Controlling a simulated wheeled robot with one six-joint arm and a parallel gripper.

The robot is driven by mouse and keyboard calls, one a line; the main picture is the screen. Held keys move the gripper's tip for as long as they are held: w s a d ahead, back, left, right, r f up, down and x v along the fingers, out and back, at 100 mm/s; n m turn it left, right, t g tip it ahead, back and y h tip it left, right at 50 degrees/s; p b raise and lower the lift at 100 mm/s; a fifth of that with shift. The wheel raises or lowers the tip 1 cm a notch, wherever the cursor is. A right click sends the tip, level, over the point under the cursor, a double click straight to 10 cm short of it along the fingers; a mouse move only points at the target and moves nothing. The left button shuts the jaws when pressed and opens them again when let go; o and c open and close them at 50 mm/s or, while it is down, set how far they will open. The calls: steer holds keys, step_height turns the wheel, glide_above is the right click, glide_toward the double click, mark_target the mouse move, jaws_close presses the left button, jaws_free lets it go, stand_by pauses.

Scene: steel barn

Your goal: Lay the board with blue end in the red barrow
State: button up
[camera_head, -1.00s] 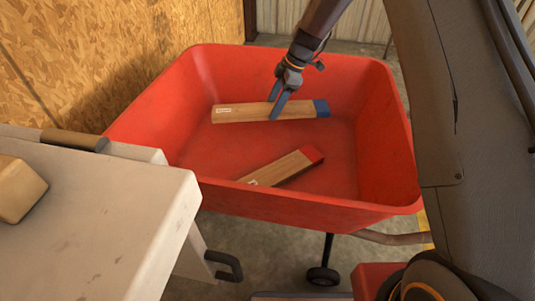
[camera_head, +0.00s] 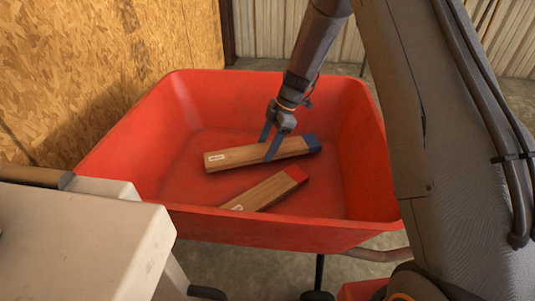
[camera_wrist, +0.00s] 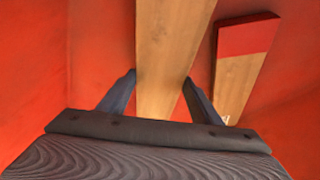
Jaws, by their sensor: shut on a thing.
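The board with the blue end (camera_head: 236,157) is inside the red barrow (camera_head: 215,222), blue end to the right. My gripper (camera_head: 269,147) reaches down into the barrow and is shut on this board near its middle. In the wrist view the board (camera_wrist: 170,60) runs between my two fingers (camera_wrist: 160,95), its ends out of sight. The board looks low in the tray, but I cannot tell whether it touches the floor of it. A board with a red end (camera_head: 266,191) lies in the barrow nearer to me; it also shows in the wrist view (camera_wrist: 238,75), to the right.
A pale workbench (camera_head: 85,235) stands at the lower left, close to the barrow's near left side. A chipboard wall (camera_head: 110,65) rises behind it on the left. The barrow's raised rim surrounds both boards.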

steer(key=shift+f+b, duration=0.3)
steer(key=shift+f, duration=1.05)
steer(key=shift+f, duration=0.1)
steer(key=o, duration=1.3)
steer(key=p+v, duration=0.3)
steer(key=v, duration=0.9)
steer(key=shift+d, duration=0.1)
